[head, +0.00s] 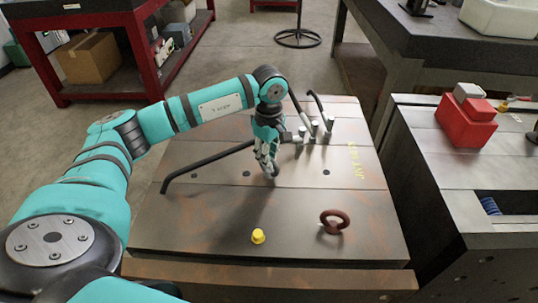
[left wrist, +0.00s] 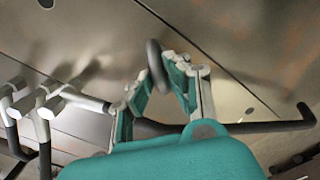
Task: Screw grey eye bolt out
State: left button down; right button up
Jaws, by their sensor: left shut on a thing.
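My left gripper (head: 268,166) points down over the middle of the brown mould base plate (head: 200,215). In the left wrist view its two fingers (left wrist: 158,88) are shut on the dark grey ring of the grey eye bolt (left wrist: 154,62). The ring stands edge-on between the fingertips. The bolt's shank is hidden, so I cannot tell how deep it sits in the plate or whether it is clear of it. My right gripper is in neither view.
A rusty brown eye bolt (head: 335,220) and a yellow cap (head: 258,236) are on the plate's near part. A bent black bar (head: 205,163) lies left of the gripper, and grey T-shaped handles (head: 314,128) stand close behind it. A red box (head: 466,121) stands on the right block.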

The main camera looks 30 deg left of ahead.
pick_arm(q)
jog(key=shift+r, duration=0.1)
jog(key=n, duration=0.3)
jog(key=shift+n+p, duration=0.3)
jog(key=shift+p, duration=0.1)
jog(key=n+p, duration=0.1)
jog(key=n, duration=0.4)
jog(key=shift+w, duration=0.1)
jog(key=shift+n, duration=0.4)
jog(key=n+p, duration=0.1)
jog(key=n, duration=0.4)
jog(key=shift+r, duration=0.15)
jog(key=n+p, duration=0.1)
jog(key=n, duration=0.2)
jog(key=shift+n, duration=0.3)
